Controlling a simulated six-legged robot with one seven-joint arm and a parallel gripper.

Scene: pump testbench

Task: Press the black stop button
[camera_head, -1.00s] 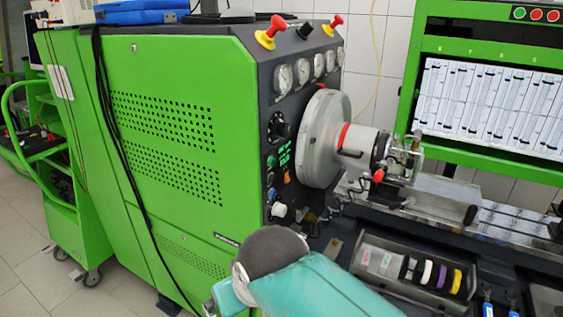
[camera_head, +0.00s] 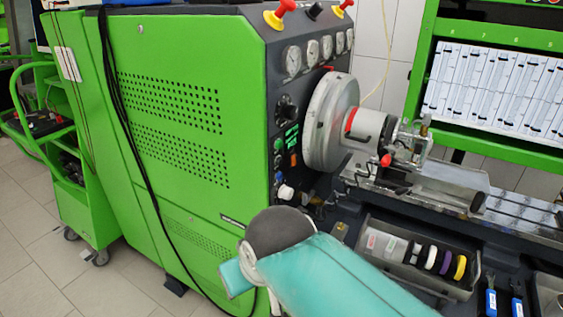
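The control panel is the dark front face of the green test bench (camera_head: 180,110). A large black knob (camera_head: 287,108) sits on it below the row of gauges. Below that is a column of small controls: a green button (camera_head: 278,145), a dark one (camera_head: 278,160), a blue one (camera_head: 278,177) and a white knob (camera_head: 285,192). A black knob (camera_head: 314,11) stands on top between two red mushroom buttons on yellow bases. I cannot tell which is the black stop button. My teal arm (camera_head: 335,275) with its dark grey joint is in front, below the panel; my gripper is not in view.
A large metal disc (camera_head: 322,122) and clamp stand right of the panel. A tray (camera_head: 369,225) with coloured rings lies on the bench at lower right, beside blue-handled tools (camera_head: 491,301). A green cart (camera_head: 90,195) stands at left on tiled floor.

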